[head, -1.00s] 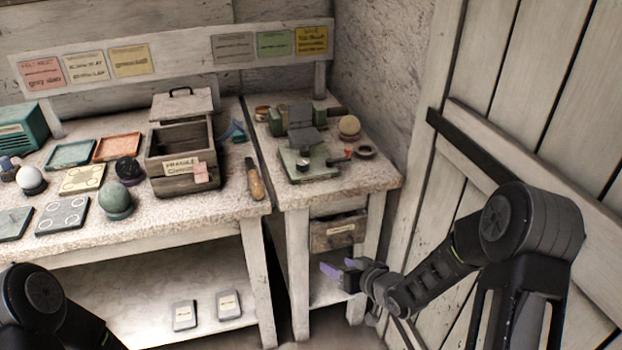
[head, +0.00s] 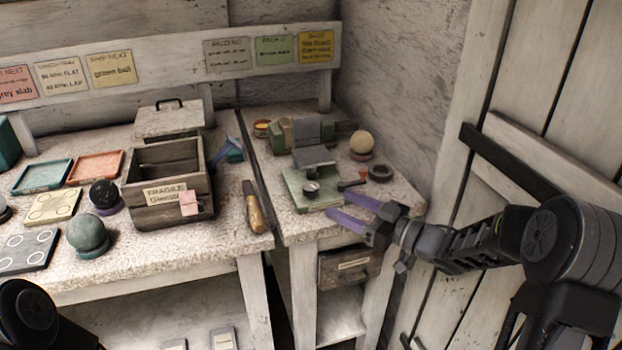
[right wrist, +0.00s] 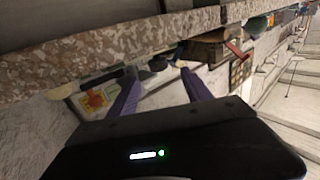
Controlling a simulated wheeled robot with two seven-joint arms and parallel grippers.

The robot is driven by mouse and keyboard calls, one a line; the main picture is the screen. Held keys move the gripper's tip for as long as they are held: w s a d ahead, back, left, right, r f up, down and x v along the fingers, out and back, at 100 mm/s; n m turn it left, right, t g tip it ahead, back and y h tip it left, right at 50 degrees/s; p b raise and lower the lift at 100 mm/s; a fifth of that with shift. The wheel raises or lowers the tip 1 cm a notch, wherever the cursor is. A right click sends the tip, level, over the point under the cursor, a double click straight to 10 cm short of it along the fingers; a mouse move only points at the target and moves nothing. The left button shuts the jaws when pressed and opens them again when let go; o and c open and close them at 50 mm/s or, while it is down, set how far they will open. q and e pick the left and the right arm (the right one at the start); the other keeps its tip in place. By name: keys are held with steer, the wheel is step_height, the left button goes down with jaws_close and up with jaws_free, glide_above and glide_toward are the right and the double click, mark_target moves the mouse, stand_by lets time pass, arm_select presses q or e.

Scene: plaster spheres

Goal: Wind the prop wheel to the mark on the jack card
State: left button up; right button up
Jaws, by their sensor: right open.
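The green jack-like device (head: 318,196) with a tilted grey plate sits on the small right-hand table. A dark round knob with a pale top (head: 311,189), apparently the prop wheel, is at its front. A yellow card (head: 317,46) hangs at the right end of the back board, probably the jack card; its small print and mark are unreadable. My right gripper (head: 337,205) is open and empty, its purple fingers pointing left just right of the device's front edge, apart from the knob. Its fingers also show in the right wrist view (right wrist: 160,78). My left gripper is out of view.
A dark lever with a red end (head: 350,184), a dark ring (head: 380,173) and a pale ball (head: 361,143) crowd the right of the device. A wooden crate (head: 168,206) and a wooden-handled tool (head: 254,208) lie left, across the gap between tables. A plank wall stands right.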

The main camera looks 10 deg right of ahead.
mark_target(318, 191)
steer(key=shift+w, duration=0.5)
steer(key=shift+s, duration=0.1)
steer(key=shift+s+r, duration=0.1)
steer(key=shift+x, duration=4)
jaws_close()
